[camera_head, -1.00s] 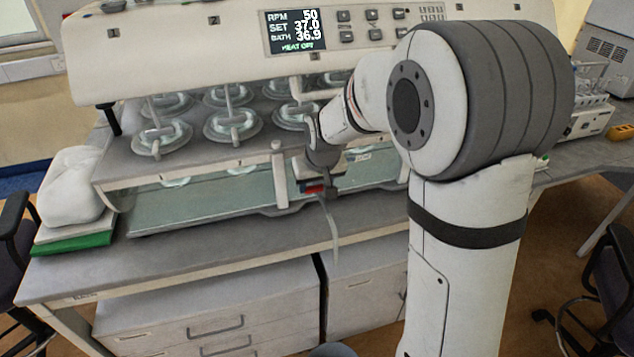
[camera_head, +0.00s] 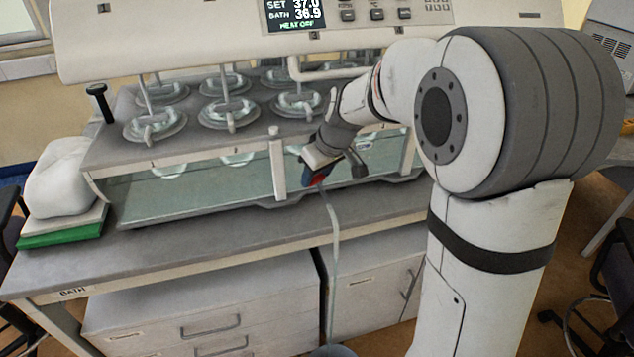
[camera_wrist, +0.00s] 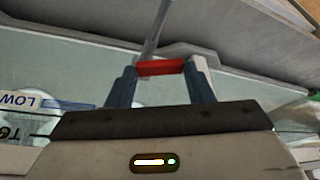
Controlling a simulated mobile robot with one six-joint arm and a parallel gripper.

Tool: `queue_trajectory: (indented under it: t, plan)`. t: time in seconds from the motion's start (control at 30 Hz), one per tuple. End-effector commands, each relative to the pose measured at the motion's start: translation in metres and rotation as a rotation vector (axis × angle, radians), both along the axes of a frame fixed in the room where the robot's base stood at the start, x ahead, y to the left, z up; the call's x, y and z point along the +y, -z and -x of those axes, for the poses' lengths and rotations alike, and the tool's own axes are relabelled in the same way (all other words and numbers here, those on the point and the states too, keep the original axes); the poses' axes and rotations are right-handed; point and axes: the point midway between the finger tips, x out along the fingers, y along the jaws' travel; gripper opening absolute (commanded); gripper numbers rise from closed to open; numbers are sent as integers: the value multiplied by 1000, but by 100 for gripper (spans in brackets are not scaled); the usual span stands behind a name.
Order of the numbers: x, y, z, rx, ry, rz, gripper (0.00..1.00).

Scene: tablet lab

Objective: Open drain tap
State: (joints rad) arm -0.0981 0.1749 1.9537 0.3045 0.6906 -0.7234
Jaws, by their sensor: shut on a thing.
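The drain tap (camera_wrist: 160,67) shows as a red handle in the wrist view, between the two blue-grey fingers of my gripper (camera_wrist: 161,72). The fingers are shut on the handle from both sides. A pale drain hose (camera_head: 334,250) hangs from the tap and passes down over the bench front. In the head view my gripper (camera_head: 315,180) is at the front of the glass water bath (camera_head: 200,190), tilted, with a little red showing at its tip. The tap's body is mostly hidden by the gripper.
The dissolution machine's head (camera_head: 190,40) with its display overhangs several vessels (camera_head: 230,110). A white bag (camera_head: 60,178) rests on a green-edged stack (camera_head: 60,228) at the left. Drawers (camera_head: 200,310) stand under the bench (camera_head: 150,245).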

Motion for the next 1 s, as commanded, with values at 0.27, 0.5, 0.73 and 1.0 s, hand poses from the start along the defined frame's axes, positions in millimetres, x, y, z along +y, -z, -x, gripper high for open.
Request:
queue_trajectory:
  t: [0.27, 0.5, 0.73, 1.0]
  plan:
    - [-5, 3, 0, -2, -209, 0, 24]
    - [-7, 2, 0, -2, -332, 0, 24]
    - [-8, 0, 0, -1, -385, 1, 24]
    - [-8, 0, 0, 0, -393, 2, 24]
